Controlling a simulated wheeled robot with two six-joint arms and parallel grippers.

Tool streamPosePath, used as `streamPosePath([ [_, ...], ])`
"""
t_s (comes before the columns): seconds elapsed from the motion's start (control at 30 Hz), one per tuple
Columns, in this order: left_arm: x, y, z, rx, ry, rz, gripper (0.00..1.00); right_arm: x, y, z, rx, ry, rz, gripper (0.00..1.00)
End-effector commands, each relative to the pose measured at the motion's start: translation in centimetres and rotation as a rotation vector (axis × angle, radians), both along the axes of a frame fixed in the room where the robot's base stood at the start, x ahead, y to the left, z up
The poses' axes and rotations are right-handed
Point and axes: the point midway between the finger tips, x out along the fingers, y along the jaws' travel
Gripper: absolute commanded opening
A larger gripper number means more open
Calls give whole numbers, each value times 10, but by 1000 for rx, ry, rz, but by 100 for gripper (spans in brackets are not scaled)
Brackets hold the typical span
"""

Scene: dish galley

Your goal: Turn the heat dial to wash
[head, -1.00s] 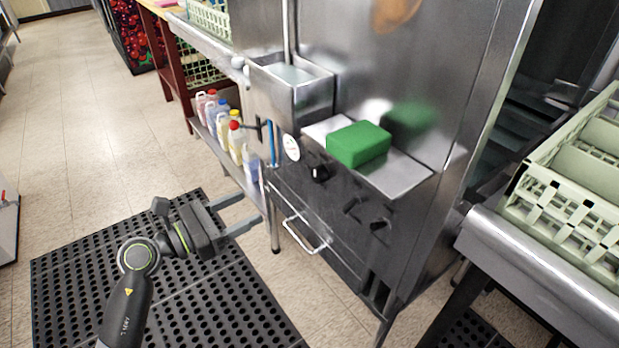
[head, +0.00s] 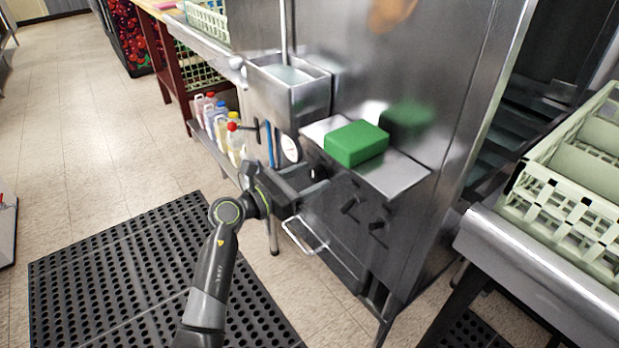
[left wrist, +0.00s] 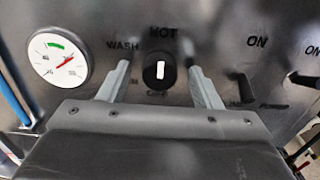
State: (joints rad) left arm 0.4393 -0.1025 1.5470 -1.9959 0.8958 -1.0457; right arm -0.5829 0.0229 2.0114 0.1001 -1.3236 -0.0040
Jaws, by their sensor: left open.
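The heat dial (left wrist: 159,74) is a round black knob with a white pointer mark that stands nearly upright, towards the label HOT above it. The label WASH is to its upper left in the left wrist view. My left gripper (left wrist: 160,84) is open, with one finger on each side of the dial and gaps between fingers and knob. In the head view my left gripper (head: 312,181) reaches the machine's front panel, and the dial (head: 317,172) is partly hidden by it. My right gripper is not in view.
A round gauge (left wrist: 58,60) is left of the dial, and two dark switches marked ON, one of them here (left wrist: 244,88), are to its right. A green block (head: 356,143) lies on the ledge above. A bar handle (head: 305,236) is below. Bottles (head: 233,140) stand at left.

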Motion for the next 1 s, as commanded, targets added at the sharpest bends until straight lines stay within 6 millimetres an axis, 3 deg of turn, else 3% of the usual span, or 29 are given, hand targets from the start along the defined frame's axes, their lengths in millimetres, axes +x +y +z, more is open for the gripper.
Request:
streamPosePath([
  [0.37, 4, -5, 0, 0, 0, 1, 58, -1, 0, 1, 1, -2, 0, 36],
  [0.7, 3, -5, 0, 0, 0, 0, 15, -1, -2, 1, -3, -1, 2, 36],
  [1.0, 3, -4, 1, -14, 19, 0, 15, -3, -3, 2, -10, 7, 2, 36],
])
